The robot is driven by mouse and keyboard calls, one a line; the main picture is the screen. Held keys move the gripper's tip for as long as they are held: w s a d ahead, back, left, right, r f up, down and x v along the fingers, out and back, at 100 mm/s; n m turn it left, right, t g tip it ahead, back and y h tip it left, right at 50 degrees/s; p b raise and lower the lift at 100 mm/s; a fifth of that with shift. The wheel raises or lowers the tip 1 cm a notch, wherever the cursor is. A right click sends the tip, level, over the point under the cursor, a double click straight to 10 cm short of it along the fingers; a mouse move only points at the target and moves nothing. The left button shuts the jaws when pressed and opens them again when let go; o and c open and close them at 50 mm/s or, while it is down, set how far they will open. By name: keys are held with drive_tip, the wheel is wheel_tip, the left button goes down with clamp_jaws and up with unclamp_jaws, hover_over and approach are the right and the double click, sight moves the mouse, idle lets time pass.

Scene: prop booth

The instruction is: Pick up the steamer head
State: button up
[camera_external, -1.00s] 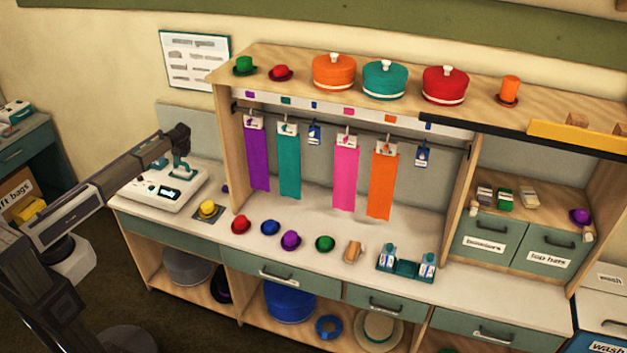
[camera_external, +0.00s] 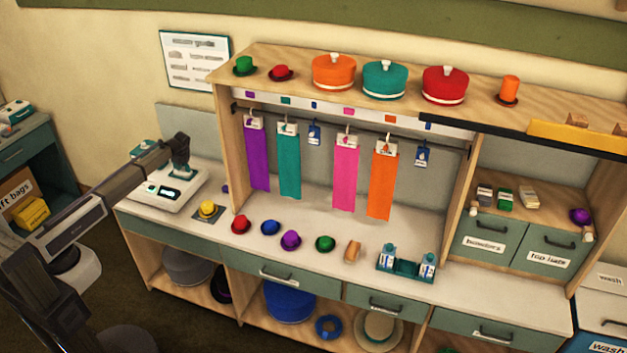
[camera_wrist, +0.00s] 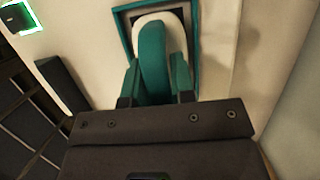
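The steamer head, a rounded teal piece (camera_wrist: 153,50), shows in the wrist view in front of a teal-edged frame with a pale and dark inside. My gripper (camera_wrist: 156,88) reaches over it, with a finger on each side. Narrow teal parts flank the head and no clear gap shows beside it, so I cannot tell whether the fingers press on it. In the external view my gripper (camera_external: 181,170) points down over the white steamer unit (camera_external: 158,197) at the counter's left end. The head is not clearly separable from the fingers there.
A yellow hat (camera_external: 207,209) on a small dark mat sits just right of the unit. Several small hats line the counter. The shelf's wooden side panel (camera_external: 238,165) stands right of my gripper. Coloured strips hang from a rail. A teal tray (camera_external: 405,266) is farther right.

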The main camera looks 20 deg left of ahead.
clamp_jaws()
